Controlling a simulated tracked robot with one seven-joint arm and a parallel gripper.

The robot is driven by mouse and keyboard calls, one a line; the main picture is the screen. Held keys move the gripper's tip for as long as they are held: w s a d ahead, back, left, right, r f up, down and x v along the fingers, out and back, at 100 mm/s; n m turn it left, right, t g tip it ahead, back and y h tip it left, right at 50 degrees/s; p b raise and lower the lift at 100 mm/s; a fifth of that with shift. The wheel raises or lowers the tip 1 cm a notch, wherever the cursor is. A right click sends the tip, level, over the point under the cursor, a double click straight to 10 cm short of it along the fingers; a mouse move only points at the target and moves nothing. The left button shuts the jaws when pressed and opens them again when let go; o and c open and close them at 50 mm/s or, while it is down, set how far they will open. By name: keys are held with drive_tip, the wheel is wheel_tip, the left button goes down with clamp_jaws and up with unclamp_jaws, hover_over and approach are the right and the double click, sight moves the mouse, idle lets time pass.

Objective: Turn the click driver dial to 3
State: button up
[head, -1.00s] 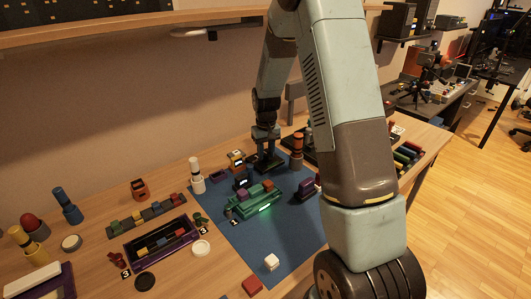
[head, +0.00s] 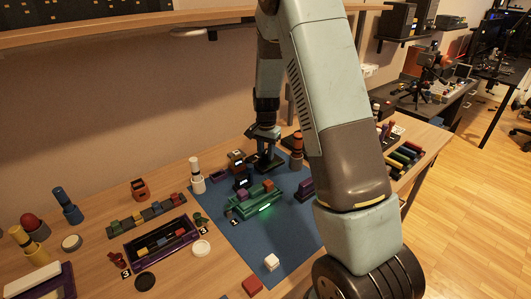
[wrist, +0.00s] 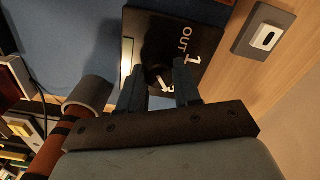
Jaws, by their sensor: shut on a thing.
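The click driver dial (wrist: 157,72) is a dark round knob on a black box (wrist: 196,22) in the wrist view. The box face carries white "OUT" and "1" marks, and a pale lit strip along its left side. Part of another white mark shows by the knob, but I cannot read it. My gripper (wrist: 159,95) has its two dark fingers on either side of the knob, shut on it. In the head view my gripper (head: 265,138) points down at the dark device (head: 270,163) at the back of the blue mat. The dial itself is hidden there.
An orange and black cylinder (head: 297,150) stands close right of my gripper. A green block assembly (head: 254,202) and a purple block (head: 305,189) are in front. A white-topped cylinder (head: 196,176) stands left. The front of the blue mat (head: 280,240) is mostly clear.

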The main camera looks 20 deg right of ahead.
sight(266, 153)
drive_tip(key=shift+m, duration=0.6)
drive_tip(key=o, duration=1.1)
drive_tip(key=shift+c, duration=0.2)
wheel_tip(266, 153, up, 14)
drive_tip(key=shift+f, duration=0.15)
